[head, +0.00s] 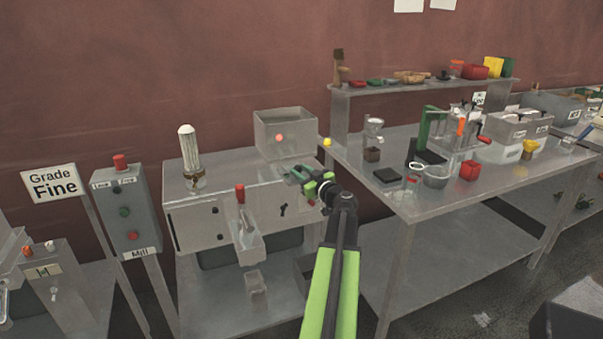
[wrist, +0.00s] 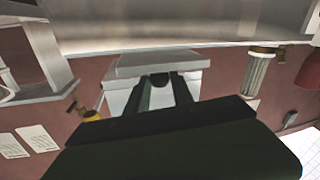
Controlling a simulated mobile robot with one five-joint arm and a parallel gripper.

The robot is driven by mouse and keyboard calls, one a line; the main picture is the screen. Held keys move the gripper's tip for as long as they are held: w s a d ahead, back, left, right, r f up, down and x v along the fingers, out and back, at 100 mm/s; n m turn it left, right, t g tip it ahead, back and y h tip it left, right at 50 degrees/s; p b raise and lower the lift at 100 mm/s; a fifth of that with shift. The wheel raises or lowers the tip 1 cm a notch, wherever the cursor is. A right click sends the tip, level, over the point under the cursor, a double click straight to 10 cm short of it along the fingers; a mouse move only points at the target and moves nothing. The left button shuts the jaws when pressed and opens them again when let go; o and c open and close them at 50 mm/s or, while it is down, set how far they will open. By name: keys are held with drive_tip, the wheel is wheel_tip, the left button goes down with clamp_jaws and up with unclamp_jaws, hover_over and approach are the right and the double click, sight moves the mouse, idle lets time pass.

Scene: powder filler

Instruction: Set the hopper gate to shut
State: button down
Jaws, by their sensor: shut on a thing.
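The powder filler (head: 190,215) is a grey metal cabinet with an open-topped box-shaped hopper (head: 268,135) on top. An orange-red round spot (head: 280,138) shows on the hopper's front. My gripper (head: 305,180) is in front of the hopper, near the cabinet's upper right edge. In the wrist view the picture is upside down, and the hopper (wrist: 125,70) is behind my dark fingers (wrist: 162,88). The fingers are shut on a small dark part (wrist: 161,80); I cannot tell whether it belongs to the hopper gate. The gate's position is hidden.
A red-handled spout (head: 246,243) juts from the cabinet front, with a small cup (head: 257,290) below. A ribbed white column (head: 188,150) stands left of the hopper. A yellow knob (head: 327,142) is close at right. A crowded bench (head: 400,205) stands right of my arm.

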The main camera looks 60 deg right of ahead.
drive_tip(key=x, duration=0.2)
drive_tip(key=shift+w+d, duration=0.2)
drive_tip(key=shift+d, duration=0.25)
drive_tip(key=c, duration=1.1)
unclamp_jaws()
drive_tip(key=v, duration=1.7)
drive_tip(key=shift+s+a, duration=0.15)
